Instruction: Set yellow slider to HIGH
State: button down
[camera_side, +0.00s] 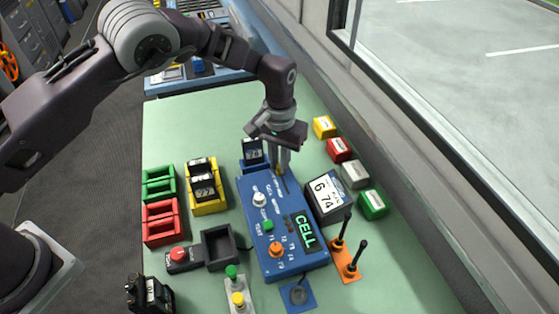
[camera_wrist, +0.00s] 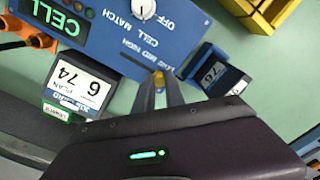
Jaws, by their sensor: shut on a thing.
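The blue control panel (camera_side: 250,215) lies on the green table; it also fills the upper left of the wrist view (camera_wrist: 190,30). The yellow slider (camera_wrist: 159,77) sits at the panel's edge, beside printed LOW, MED and HIGH marks.
A black box with a white 6 74 label (camera_side: 326,197) stands close to the panel's right side. A blue holder with a black block (camera_side: 253,152) is just behind the panel. A white knob (camera_side: 260,199) rises from the panel. Orange-based levers (camera_side: 346,262) stand at right.

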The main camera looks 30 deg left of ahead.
aim_at(288, 193)
jog(key=s+d, duration=0.4)
jog(key=shift+s+d, duration=0.3)
jog(key=shift+d, duration=0.05)
jog(key=c, duration=1.4)
grip_release()
notch_tip(288, 193, up, 7)
jog(key=shift+r, duration=0.1)
